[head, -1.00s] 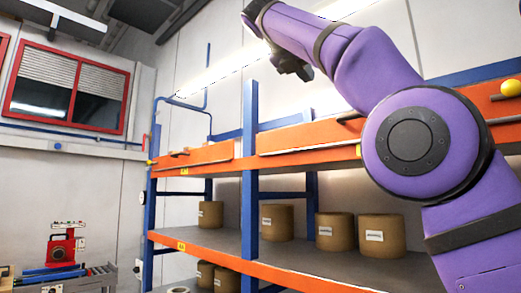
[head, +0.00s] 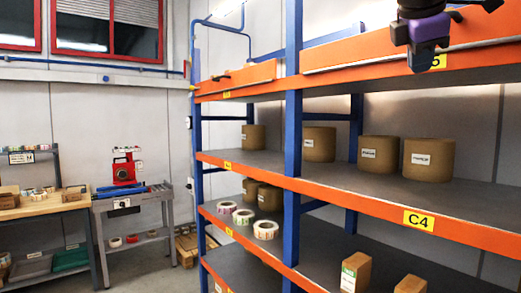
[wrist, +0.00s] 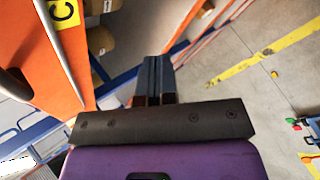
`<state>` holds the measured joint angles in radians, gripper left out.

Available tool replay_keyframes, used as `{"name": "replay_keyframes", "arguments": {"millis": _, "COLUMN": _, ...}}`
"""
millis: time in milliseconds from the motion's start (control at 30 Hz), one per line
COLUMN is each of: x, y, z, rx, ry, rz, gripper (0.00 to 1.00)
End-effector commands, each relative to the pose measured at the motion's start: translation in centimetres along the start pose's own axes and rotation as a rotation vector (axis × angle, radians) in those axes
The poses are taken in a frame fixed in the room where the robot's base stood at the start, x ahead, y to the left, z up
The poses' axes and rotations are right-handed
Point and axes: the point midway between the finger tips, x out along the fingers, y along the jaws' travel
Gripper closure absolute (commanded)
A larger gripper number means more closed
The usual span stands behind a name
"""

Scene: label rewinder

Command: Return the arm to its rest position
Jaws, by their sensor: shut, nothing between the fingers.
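My gripper (wrist: 153,62) is shut and empty in the wrist view, with its two dark fingers together. Beyond the fingers are the concrete floor and the shelf's side. In the head view, only a dark and purple end part of my arm shows at the top right, in front of the orange shelf beam; the fingers cannot be made out there.
An orange and blue rack (head: 291,130) fills the right, holding brown rolls (head: 429,158) and label rolls (head: 266,229). A red machine (head: 124,170) stands on a grey bench at left, beside a wooden table (head: 40,206). Floor (wrist: 240,95) in the wrist view is mostly clear.

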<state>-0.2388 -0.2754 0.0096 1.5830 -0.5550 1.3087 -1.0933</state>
Motion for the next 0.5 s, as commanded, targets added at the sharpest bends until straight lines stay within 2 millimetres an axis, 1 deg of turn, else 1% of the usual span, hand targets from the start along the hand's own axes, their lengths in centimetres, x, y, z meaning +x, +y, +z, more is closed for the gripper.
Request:
{"name": "replay_keyframes", "arguments": {"millis": 33, "x": 0.9, "y": -2.5, "z": 0.4, "rx": 0.083, "ry": 0.022, "rz": -0.027, "gripper": 1.0}}
{"name": "replay_keyframes", "arguments": {"millis": 167, "x": 3.3, "y": -8.9, "z": 0.7, "rx": 0.336, "ry": 0.084, "rz": -0.105, "gripper": 1.0}}
{"name": "replay_keyframes", "arguments": {"millis": 200, "x": 4.0, "y": -11.0, "z": 0.7, "rx": 0.418, "ry": 0.099, "rz": -0.131, "gripper": 1.0}}
{"name": "replay_keyframes", "arguments": {"millis": 267, "x": 5.1, "y": -14.1, "z": 0.6, "rx": 0.544, "ry": 0.117, "rz": -0.174, "gripper": 1.0}}
{"name": "replay_keyframes", "arguments": {"millis": 300, "x": 5.8, "y": -16.3, "z": 0.6, "rx": 0.631, "ry": 0.128, "rz": -0.203, "gripper": 1.0}}
{"name": "replay_keyframes", "arguments": {"millis": 367, "x": 6.9, "y": -19.6, "z": 0.5, "rx": 0.762, "ry": 0.138, "rz": -0.247, "gripper": 1.0}}
{"name": "replay_keyframes", "arguments": {"millis": 400, "x": 7.6, "y": -21.7, "z": 0.4, "rx": 0.85, "ry": 0.142, "rz": -0.278, "gripper": 1.0}}
{"name": "replay_keyframes", "arguments": {"millis": 467, "x": 8.6, "y": -24.8, "z": 0.1, "rx": 0.978, "ry": 0.146, "rz": -0.321, "gripper": 1.0}}
{"name": "replay_keyframes", "arguments": {"millis": 500, "x": 9.2, "y": -26.8, "z": 0.0, "rx": 1.058, "ry": 0.144, "rz": -0.349, "gripper": 1.0}}
